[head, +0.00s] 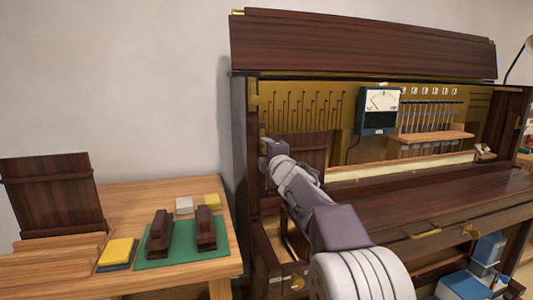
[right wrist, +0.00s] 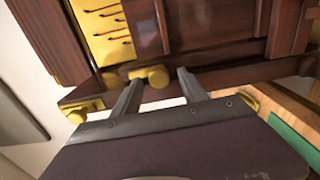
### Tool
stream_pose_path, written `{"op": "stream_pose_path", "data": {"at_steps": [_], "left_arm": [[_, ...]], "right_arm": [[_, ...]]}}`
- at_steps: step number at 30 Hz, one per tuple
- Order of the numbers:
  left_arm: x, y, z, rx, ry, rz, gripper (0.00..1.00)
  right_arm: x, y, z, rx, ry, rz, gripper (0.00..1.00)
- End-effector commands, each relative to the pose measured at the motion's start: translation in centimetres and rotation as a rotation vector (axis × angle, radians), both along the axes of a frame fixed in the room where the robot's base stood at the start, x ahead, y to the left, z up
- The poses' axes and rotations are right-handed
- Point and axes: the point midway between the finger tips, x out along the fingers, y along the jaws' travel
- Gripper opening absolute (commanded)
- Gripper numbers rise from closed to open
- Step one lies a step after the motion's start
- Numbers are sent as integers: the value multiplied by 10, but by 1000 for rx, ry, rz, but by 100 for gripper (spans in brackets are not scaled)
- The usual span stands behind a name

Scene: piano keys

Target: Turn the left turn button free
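In the head view my right gripper (head: 268,146) is at the left end of the open piano front and hides the button. My left gripper is not in view.
The upright piano (head: 362,45) has its top lid raised. A meter (head: 379,105) stands inside. At left, a wooden table (head: 145,195) holds a green mat (head: 183,253) with two dark blocks, a yellow block (head: 118,251) and a dark panel (head: 55,193). Blue boxes (head: 488,247) are at lower right.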

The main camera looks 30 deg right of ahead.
Motion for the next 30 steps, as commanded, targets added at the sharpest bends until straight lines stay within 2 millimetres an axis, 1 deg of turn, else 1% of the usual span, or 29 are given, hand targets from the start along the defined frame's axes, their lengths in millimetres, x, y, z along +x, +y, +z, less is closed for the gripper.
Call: {"op": "stream_pose_path", "data": {"at_steps": [8, 11, 18, 21, 25, 30], "left_arm": [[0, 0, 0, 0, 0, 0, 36], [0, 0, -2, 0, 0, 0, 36], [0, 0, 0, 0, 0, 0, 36], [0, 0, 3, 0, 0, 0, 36], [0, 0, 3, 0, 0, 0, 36], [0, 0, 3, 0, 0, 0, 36]], "right_arm": [[-2, 1, 1, 1, -1, 0, 50], [-13, 3, 1, 1, -2, 0, 50], [-64, 15, 3, 0, -3, -1, 50], [-79, 19, 2, 0, -2, -1, 50], [-88, 21, 1, 1, -1, -1, 50], [-89, 21, 0, 1, 0, 0, 50]]}}
